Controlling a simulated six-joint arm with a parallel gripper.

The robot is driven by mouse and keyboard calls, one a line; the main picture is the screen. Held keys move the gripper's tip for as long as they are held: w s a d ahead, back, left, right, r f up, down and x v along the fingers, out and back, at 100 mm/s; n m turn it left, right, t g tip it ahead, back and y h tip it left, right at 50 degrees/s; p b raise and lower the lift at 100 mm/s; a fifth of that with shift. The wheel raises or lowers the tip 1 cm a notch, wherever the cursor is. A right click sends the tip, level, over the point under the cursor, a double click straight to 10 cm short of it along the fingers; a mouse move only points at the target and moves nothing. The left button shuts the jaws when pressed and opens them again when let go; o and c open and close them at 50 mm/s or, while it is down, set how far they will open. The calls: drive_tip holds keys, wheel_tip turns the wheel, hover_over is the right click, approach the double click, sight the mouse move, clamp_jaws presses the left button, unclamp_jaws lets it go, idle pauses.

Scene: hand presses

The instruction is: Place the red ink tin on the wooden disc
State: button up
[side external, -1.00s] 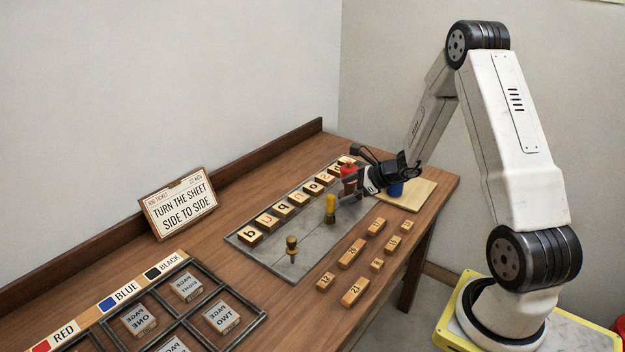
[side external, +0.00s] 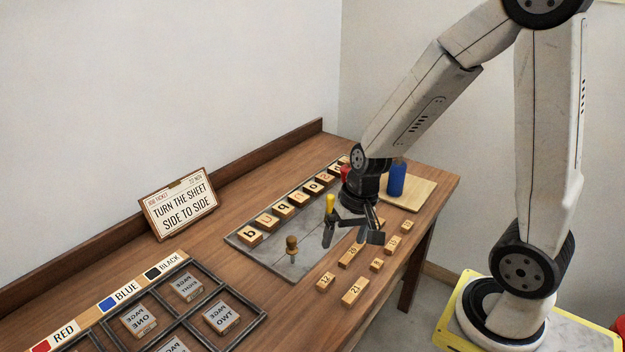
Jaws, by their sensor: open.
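A red item (side external: 345,173), likely the red ink tin, shows only in part at the far end of the grey slab, behind my wrist. My gripper (side external: 352,236) points down with its jaws open and apart, above the slab's near edge. Nothing shows between its fingers. I cannot make out a wooden disc; my arm hides part of the far end. A blue cylinder (side external: 397,178) stands upright on or beside a pale square board (side external: 424,191) at the right.
A yellow-handled piece (side external: 330,204) stands close behind my left finger. A small wooden-knobbed piece (side external: 292,245) stands on the slab (side external: 262,258). Letter blocks (side external: 282,211) line its back edge. Number blocks (side external: 354,291) lie in front. A framed grid (side external: 250,325) is at lower left.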

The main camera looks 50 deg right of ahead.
drive_tip(key=n, duration=0.2)
drive_tip(key=s+a+r+n+h, duration=0.1)
drive_tip(key=n, duration=0.1)
drive_tip(key=s+a+n+t, duration=0.1)
drive_tip(key=n, duration=0.1)
drive_tip(key=shift+r+h, duration=0.3)
drive_tip(key=shift+r, duration=0.1)
idle(0.8)
